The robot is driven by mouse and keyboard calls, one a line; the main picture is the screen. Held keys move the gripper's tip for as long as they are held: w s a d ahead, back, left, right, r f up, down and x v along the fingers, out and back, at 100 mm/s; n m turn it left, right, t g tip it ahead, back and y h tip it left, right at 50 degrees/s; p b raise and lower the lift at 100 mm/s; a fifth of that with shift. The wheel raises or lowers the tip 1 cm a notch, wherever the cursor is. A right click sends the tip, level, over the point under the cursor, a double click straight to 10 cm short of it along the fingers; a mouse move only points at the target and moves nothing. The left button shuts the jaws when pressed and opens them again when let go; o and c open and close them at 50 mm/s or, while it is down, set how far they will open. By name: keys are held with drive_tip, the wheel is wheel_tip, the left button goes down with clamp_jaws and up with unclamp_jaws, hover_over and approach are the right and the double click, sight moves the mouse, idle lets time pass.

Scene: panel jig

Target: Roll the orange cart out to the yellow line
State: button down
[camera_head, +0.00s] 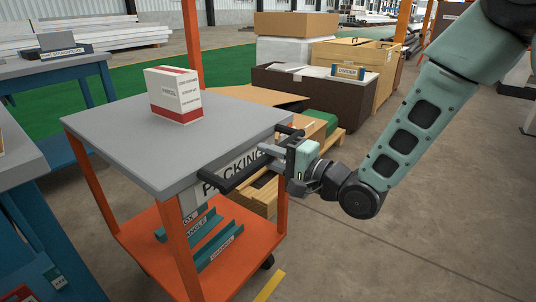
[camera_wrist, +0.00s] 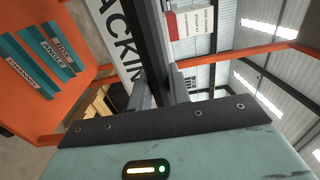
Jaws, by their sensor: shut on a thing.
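The orange cart (camera_head: 186,245) has a grey top, orange legs and an orange lower shelf, which also shows in the wrist view (camera_wrist: 82,75). A black handle bar (camera_head: 233,180) runs along its near right side, beside a white sign reading PACKING. In the wrist view the dark handle (camera_wrist: 148,40) runs up from the jaws. The finger contact is partly hidden in both views. A short piece of the yellow line (camera_head: 269,286) shows on the floor at the bottom, just right of the cart.
A white and red box (camera_head: 174,95) stands on the cart's top. Teal labelled angle pieces (camera_head: 213,238) lie on its lower shelf. Blue benches stand close on the left. A pallet (camera_head: 262,190) and crates stand behind the cart. The floor at the front right is clear.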

drive_tip(key=c, duration=1.3)
unclamp_jaws()
drive_tip(key=shift+c, duration=0.2)
drive_tip(key=p+v, duration=1.4)
drive_tip(key=v, duration=0.3)
drive_tip(key=shift+d, duration=0.2)
drive_tip(key=shift+s+a+f, duration=0.1)
drive_tip(key=shift+s, duration=0.05)
